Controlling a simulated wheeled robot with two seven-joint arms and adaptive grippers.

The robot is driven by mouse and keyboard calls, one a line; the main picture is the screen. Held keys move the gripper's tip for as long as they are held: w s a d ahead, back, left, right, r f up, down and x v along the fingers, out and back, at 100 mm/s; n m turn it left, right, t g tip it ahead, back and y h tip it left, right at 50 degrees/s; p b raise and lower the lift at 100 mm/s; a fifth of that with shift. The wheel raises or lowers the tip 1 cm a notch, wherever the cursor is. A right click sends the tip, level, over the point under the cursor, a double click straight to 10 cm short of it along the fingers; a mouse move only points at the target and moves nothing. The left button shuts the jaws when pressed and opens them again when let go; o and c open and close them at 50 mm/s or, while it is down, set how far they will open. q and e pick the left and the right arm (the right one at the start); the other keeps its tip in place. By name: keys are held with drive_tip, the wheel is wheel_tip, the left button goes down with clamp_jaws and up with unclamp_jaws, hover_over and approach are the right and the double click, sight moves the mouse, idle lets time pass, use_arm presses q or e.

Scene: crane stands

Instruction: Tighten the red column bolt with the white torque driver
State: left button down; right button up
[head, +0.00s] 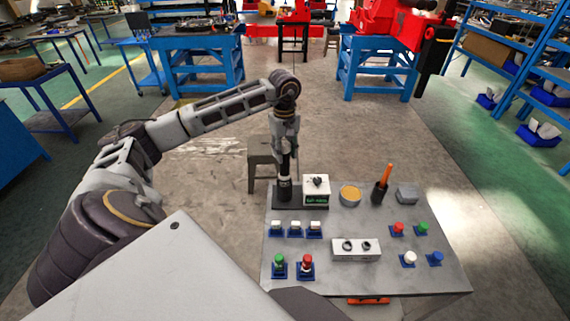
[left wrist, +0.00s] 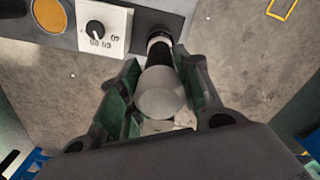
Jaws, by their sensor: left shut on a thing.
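My left gripper (head: 285,160) is over the back left corner of the table. In the left wrist view my left gripper (left wrist: 161,85) is shut on a pale grey, round-topped handle (left wrist: 162,95), apparently the white torque driver. A black part (left wrist: 158,48) reaches from it toward the table. In the head view the fingers mostly hide the handle; a dark upright piece (head: 284,190) stands below them on the table. A red-topped bolt (head: 306,261) stands on a blue base at the front left, beside a green-topped one (head: 279,262). My right gripper is out of view.
A white dial box (head: 316,189) stands right of the driver, then a yellow disc (head: 350,194), a black cup with an orange-handled tool (head: 382,192) and a grey block (head: 407,194). A white two-hole block (head: 356,250) sits mid-front. Several small coloured pieces stand at the right.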

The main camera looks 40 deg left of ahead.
sight(285, 143)
use_arm(q)
drive_tip(key=shift+r, duration=0.35)
drive_tip(key=shift+r+p, duration=0.35)
drive_tip(key=shift+p, duration=0.05)
drive_tip(key=shift+r, duration=0.2)
drive_tip(key=shift+r+p, duration=0.6)
drive_tip(key=shift+r, duration=0.2)
drive_tip(key=shift+r+p, duration=0.9)
drive_tip(key=shift+r, duration=0.5)
drive_tip(key=shift+r+p, duration=1.45)
drive_tip(key=shift+r, duration=1.2)
drive_tip(key=shift+w, duration=0.1)
